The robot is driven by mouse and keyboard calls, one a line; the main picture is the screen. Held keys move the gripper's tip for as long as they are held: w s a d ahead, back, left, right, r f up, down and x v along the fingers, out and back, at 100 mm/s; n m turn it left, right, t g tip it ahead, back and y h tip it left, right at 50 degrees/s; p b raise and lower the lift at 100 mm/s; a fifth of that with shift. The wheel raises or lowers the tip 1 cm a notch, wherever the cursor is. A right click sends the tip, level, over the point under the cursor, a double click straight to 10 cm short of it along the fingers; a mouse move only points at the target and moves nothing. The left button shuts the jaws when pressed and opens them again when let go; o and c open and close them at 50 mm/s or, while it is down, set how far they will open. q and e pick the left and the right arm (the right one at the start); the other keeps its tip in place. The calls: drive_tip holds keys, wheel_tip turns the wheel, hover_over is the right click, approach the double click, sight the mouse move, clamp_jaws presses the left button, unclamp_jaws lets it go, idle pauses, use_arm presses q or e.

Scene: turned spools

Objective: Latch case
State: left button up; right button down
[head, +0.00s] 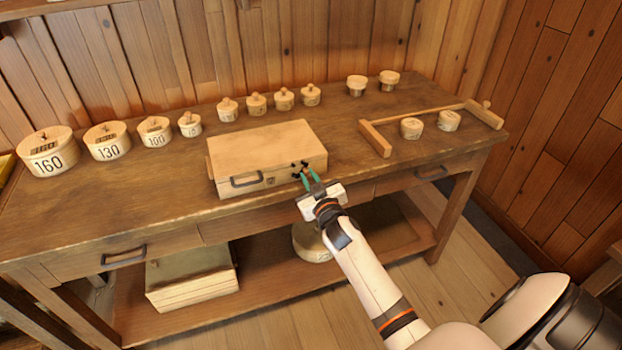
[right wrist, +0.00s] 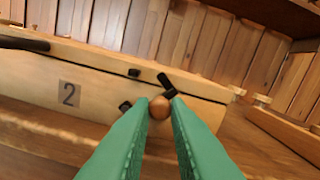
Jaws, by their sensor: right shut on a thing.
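The wooden case (head: 266,150) stands on the workbench with its lid down and a dark handle (head: 246,181) on its front. It also shows in the right wrist view (right wrist: 100,78), with a label "2" on its front. Black latch parts (right wrist: 166,82) sit on the case front, right of the handle. My right gripper (head: 308,178) is at the right end of that front. Its green fingers are shut on a small round brown knob (right wrist: 159,107) beside the latch parts. Whether the latch is fully engaged cannot be told. My left gripper is out of view.
Several numbered round wooden boxes (head: 48,150) and small knobbed lidded pots (head: 256,104) line the back of the workbench (head: 120,200). A wooden frame with a bar (head: 375,139) and two round pieces (head: 411,128) stand to the right. The bench front edge is below the case.

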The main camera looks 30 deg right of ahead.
drive_tip(key=n, duration=0.2)
drive_tip(key=r+n, duration=0.1)
drive_tip(key=shift+w+a+n+p, duration=0.1)
drive_tip(key=shift+a+n+p, duration=0.2)
drive_tip(key=shift+n, duration=0.1)
drive_tip(key=shift+w+a+r+n, duration=0.1)
drive_tip(key=shift+a+n, duration=0.15)
drive_tip(key=shift+n, duration=0.7)
drive_tip(key=shift+a+r+n, duration=0.1)
drive_tip(key=shift+a+n, duration=0.1)
drive_tip(key=shift+n, duration=0.75)
drive_tip(key=c, duration=1.4)
unclamp_jaws()
drive_tip(key=v, duration=1.2)
drive_tip(key=shift+r+b, duration=0.1)
drive_tip(key=shift+b, duration=0.3)
